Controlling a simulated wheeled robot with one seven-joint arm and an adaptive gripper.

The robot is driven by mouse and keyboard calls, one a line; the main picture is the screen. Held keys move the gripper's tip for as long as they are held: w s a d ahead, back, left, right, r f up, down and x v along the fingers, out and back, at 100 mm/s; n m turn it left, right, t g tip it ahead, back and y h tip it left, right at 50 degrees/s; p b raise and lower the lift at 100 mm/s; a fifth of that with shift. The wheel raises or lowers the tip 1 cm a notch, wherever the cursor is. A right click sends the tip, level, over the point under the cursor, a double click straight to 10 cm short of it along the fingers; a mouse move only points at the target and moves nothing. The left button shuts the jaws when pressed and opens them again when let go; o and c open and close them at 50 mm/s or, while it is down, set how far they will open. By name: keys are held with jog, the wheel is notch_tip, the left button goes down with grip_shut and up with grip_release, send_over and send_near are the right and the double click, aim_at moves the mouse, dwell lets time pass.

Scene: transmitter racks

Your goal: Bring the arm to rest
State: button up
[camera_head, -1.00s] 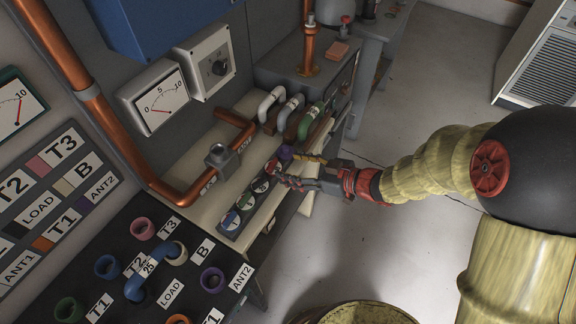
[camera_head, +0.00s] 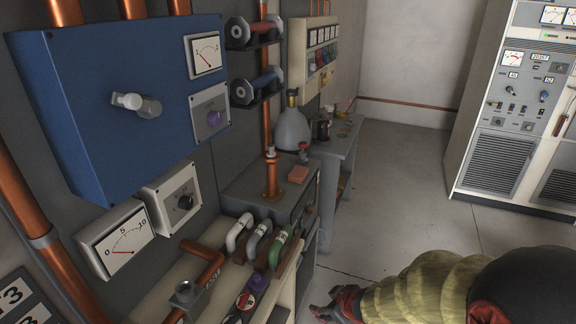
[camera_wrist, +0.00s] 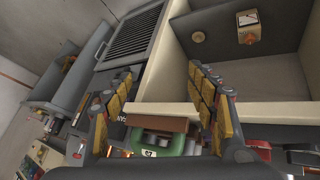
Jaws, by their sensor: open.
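My arm reaches in from the lower right of the head view, with my gripper (camera_head: 326,312) cut by the bottom edge beside the bench front. In the wrist view my gripper (camera_wrist: 163,100) shows two yellow-padded fingers spread wide apart, with nothing held between them. A green labelled piece (camera_wrist: 158,143) lies beyond and below the gap between the fingers. I cannot tell how far it is from them.
The bench holds a row of white, grey and green curved handles (camera_head: 281,243). A blue wall box (camera_head: 120,110) hangs above at left. A grey side table (camera_head: 340,150) stands behind, and a white rack cabinet (camera_head: 510,110) at right. Grey floor (camera_head: 400,200) between them is clear.

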jog(key=s+d+r+m+g+h, duration=0.3)
jog(key=s+d+r+m+h, duration=0.2)
jog(key=s+d+r, duration=0.5)
jog(key=s+a+r+m+t+y, duration=0.1)
jog(key=s+a+r+m+y, duration=0.1)
jog(key=s+r, duration=1)
notch_tip(320, 180, up, 2)
jog(key=shift+s+a+r+m+t, duration=0.1)
jog(key=shift+s+a+m+t, duration=0.25)
jog(key=shift+m, duration=0.55)
jog(key=shift+c, duration=1)
